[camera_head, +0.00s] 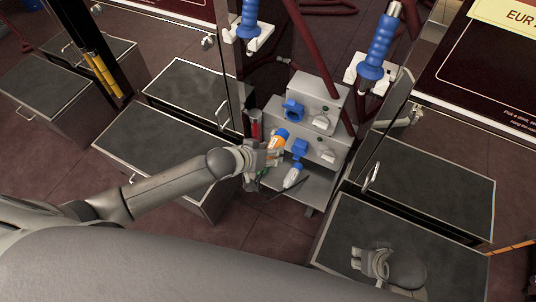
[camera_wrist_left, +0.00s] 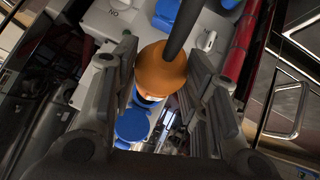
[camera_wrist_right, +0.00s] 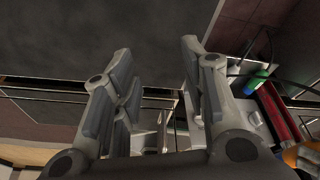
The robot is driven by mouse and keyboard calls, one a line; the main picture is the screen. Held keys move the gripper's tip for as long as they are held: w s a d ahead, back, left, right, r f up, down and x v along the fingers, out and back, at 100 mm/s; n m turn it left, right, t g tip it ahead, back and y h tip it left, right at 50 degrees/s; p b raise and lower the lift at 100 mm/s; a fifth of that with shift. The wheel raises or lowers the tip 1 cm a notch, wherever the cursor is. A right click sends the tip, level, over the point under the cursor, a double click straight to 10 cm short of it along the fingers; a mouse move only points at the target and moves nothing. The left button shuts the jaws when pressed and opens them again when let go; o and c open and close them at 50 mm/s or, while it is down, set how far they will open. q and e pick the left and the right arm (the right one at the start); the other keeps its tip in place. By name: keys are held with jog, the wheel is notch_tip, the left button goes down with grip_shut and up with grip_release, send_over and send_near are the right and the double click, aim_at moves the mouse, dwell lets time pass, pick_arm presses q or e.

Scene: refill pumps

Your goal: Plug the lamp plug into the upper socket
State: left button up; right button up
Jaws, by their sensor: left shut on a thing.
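My left gripper (camera_head: 266,158) is shut on an orange plug with a blue end (camera_head: 277,142). It holds the plug in front of the lower socket box. In the left wrist view the orange plug (camera_wrist_left: 160,68) sits between the fingers, with a black cable from its back. The upper socket (camera_head: 293,110) is blue, on the upper grey box. The lower socket (camera_head: 300,148) is also blue, just right of the held plug. A white-and-blue plug (camera_head: 293,176) is below. My right gripper (camera_head: 370,263) is open and empty, far from the sockets.
Blue-handled nozzles (camera_head: 378,48) hang in holders above and beside the boxes. A dark red hose (camera_head: 325,65) passes across the upper box. Grey-topped cabinets (camera_head: 160,135) stand left, and another (camera_head: 425,190) stands right. Open floor (camera_head: 265,225) lies between.

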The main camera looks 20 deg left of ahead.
aim_at(277, 137)
pick_arm(q)
jog(key=shift+w+d+b, duration=0.2)
jog(key=shift+w+b, duration=0.35)
jog(key=shift+w, duration=0.4)
jog(key=shift+w+d+b, duration=0.2)
jog(key=shift+w+b, duration=0.4)
jog(key=shift+w, duration=0.2)
jog(key=shift+w+d+b, duration=0.15)
jog(key=shift+w+b, duration=0.4)
jog(key=shift+w, duration=0.45)
jog(key=shift+w+d+p, duration=0.1)
jog(key=shift+w+p, duration=0.2)
jog(key=shift+w, duration=0.15)
pick_arm(e)
jog(key=v, duration=0.7)
jog(key=shift+t, duration=0.3)
jog(key=shift+w+d, duration=0.1)
jog(key=shift+d, duration=0.05)
jog(key=shift+r, duration=0.15)
pick_arm(q)
jog(key=shift+r+p, duration=0.15)
jog(key=shift+p, duration=0.3)
pick_arm(e)
jog(key=shift+r, duration=0.35)
jog(key=shift+f, duration=0.1)
